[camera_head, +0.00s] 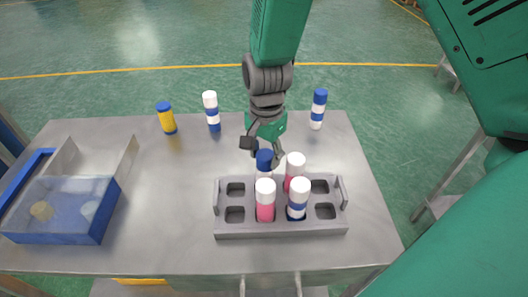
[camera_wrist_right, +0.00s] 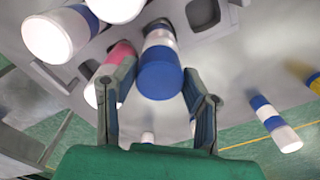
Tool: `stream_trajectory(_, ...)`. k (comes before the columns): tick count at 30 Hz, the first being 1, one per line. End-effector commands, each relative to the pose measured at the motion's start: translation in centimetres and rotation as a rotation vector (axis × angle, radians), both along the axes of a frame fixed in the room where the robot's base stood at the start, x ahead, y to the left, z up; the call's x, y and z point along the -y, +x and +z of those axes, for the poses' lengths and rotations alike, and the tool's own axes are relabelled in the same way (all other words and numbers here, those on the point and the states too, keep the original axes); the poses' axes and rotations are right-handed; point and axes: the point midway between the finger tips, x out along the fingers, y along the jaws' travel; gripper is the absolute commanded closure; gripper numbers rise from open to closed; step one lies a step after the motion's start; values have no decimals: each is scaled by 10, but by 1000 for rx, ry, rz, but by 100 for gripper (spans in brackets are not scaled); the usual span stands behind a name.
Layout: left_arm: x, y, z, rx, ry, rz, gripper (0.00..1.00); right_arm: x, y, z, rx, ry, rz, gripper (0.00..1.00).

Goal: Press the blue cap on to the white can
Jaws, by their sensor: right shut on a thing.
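My right gripper (camera_head: 263,154) points down over the rack's back row, with its fingers around the blue cap (camera_head: 264,157). In the right wrist view the blue cap (camera_wrist_right: 160,78) lies between the two fingers (camera_wrist_right: 158,90), shut on it. The cap is on top of the white can (camera_wrist_right: 160,38), which has a blue band and stands in a rack slot. In the head view the front can and the gripper partly hide that can. I cannot tell if the cap is fully seated. My left gripper is not in view.
The grey rack (camera_head: 282,231) also holds a pink can (camera_head: 265,208) and other white-capped cans close by, with empty slots at both ends. A yellow can (camera_head: 167,121), two banded cans (camera_head: 212,110) (camera_head: 318,108) and a blue bin (camera_head: 62,230) stand elsewhere on the table.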

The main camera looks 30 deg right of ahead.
Motion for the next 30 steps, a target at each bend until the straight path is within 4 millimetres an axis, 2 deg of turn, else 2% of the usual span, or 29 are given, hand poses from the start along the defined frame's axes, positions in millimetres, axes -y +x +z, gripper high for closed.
stream_trajectory(12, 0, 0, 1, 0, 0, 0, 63, 0, 0, 0, 0, 0, 0, 77)
stream_trajectory(13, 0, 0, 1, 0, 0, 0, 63, 0, 0, 0, 0, 0, 0, 51)
stream_trajectory(14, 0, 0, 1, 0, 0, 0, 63, 0, 0, 0, 0, 0, 0, 40)
stream_trajectory(15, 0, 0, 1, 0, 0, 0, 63, 0, 0, 0, 0, 0, 0, 37)
stream_trajectory(21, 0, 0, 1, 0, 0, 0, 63, 0, 0, 0, 0, 0, 0, 37)
stream_trajectory(24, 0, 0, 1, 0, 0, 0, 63, 0, 0, 0, 0, 0, 0, 13)
stream_trajectory(30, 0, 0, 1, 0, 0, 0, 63, 0, 0, 0, 0, 0, 0, 13)
